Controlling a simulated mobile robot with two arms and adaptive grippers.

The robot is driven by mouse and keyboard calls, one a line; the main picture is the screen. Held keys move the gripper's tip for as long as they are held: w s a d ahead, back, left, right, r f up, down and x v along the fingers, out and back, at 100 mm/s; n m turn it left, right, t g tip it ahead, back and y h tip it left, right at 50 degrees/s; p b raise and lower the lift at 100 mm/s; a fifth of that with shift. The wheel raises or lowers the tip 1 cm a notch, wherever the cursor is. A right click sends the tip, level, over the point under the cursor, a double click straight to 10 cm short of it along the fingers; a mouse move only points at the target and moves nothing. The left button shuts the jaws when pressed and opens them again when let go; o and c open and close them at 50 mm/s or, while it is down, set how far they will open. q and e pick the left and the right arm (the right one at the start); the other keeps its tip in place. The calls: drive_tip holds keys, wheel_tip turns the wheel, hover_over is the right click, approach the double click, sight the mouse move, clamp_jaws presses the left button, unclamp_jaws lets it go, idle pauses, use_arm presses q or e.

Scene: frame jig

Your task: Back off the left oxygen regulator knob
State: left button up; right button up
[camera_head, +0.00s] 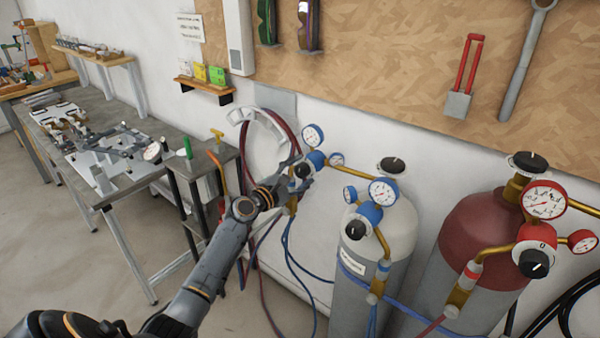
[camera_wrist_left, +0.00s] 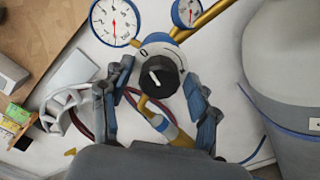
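The left oxygen regulator (camera_head: 316,159) is blue with two white gauges, left of the other regulators. It also shows in the left wrist view (camera_wrist_left: 158,47), with a dial marked 0. Its black knob (camera_wrist_left: 160,76) with a white line faces the wrist camera. My left gripper (camera_head: 303,172) is at this regulator and partly covers it in the head view. In the left wrist view its fingers (camera_wrist_left: 158,84) are spread, one on each side of the knob, with gaps visible. I cannot tell how deep the knob sits between them. My right gripper is not in view.
A second blue regulator (camera_head: 370,211) sits on a grey-white cylinder (camera_head: 395,238). A red regulator (camera_head: 537,237) sits on a dark red cylinder (camera_head: 481,232). Blue hoses (camera_head: 288,246) hang below the left regulator. A metal bench (camera_head: 90,188) with a jig stands at left.

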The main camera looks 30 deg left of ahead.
use_arm(q)
drive_tip(key=s, duration=1.2)
drive_tip(key=shift+a, duration=0.45)
drive_tip(key=s+d+f+m+g+y, duration=0.1)
drive_tip(key=s+f+m+g, duration=0.15)
drive_tip(key=f, duration=0.95)
drive_tip(key=s+d+f+m+g, duration=0.1)
drive_tip(key=f+m+g, duration=0.15)
drive_tip(key=f, duration=1.05)
drive_tip(key=s+d+f+m+g+b, duration=0.1)
drive_tip(key=s+d+f+m+g, duration=0.15)
drive_tip(key=s+f, duration=0.4)
drive_tip(key=s+d+f+m+g+b, duration=0.1)
drive_tip(key=s+d+f+m+g, duration=0.15)
drive_tip(key=f, duration=0.75)
drive_tip(key=s+d+f+m+g, duration=0.2)
drive_tip(key=s+d+f+m, duration=0.2)
drive_tip(key=s+f, duration=0.3)
drive_tip(key=s+d+f+m+g, duration=0.2)
drive_tip(key=s+d+f+m, duration=0.3)
drive_tip(key=s, duration=1.1)
drive_tip(key=s+d+f+m+g, duration=0.3)
drive_tip(key=s+f+m, duration=0.4)
drive_tip(key=s, duration=0.5)
wheel_tip(320, 180, down, 2)
drive_tip(key=shift+s+d+f+m+b, duration=0.1)
drive_tip(key=shift+s+d+m+b, duration=0.3)
drive_tip(key=shift+d, duration=0.3)
